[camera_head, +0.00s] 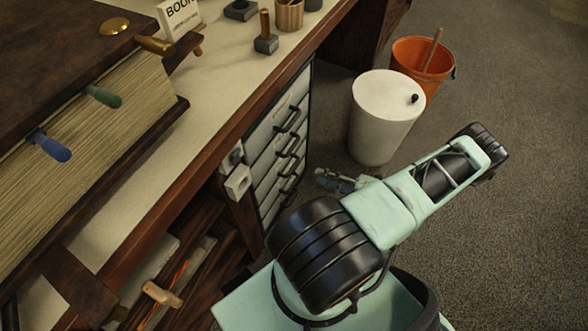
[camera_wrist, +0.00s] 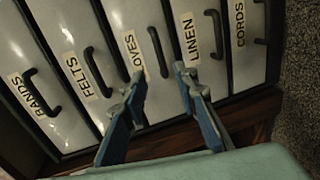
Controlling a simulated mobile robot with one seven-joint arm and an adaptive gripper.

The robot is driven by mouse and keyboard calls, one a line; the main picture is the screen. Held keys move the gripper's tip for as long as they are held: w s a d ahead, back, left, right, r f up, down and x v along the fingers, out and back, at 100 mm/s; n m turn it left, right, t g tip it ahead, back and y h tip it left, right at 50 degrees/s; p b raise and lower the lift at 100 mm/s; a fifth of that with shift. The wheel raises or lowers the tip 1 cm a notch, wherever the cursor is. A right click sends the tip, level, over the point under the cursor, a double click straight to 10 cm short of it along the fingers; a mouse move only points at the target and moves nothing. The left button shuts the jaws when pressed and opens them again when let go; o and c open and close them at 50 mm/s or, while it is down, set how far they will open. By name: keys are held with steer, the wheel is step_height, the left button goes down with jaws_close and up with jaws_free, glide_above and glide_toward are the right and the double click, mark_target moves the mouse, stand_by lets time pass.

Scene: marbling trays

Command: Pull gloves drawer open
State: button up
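The gloves drawer (camera_wrist: 133,20) is the middle one of a row of pale drawers in the wrist view. Its label shows only "OVES"; the start is hidden. It looks shut. Its dark bar handle (camera_wrist: 157,52) appears between my gripper's two fingers. My gripper (camera_wrist: 160,80) is open and empty, with one fingertip on each side of the handle's near end in the picture. I cannot tell whether they touch it. In the head view my gripper (camera_head: 336,181) is just right of the drawer unit (camera_head: 284,145); labels are not readable there.
Neighbouring drawers are FELTS (camera_wrist: 72,75) and LINEN (camera_wrist: 187,35), both with similar handles close by. A white bin (camera_head: 383,118) and an orange bucket (camera_head: 421,66) stand on the floor beyond my arm. The workbench edge (camera_head: 235,132) runs above the drawers. Floor at the right is clear.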

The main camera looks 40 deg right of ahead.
steer(key=b+x, duration=0.1)
steer(key=x, duration=0.9)
steer(key=shift+w+a+b, duration=0.2)
steer(key=shift+w+b, duration=0.05)
steer(key=shift+b, duration=0.15)
steer(key=shift+c, duration=0.5)
jaws_close()
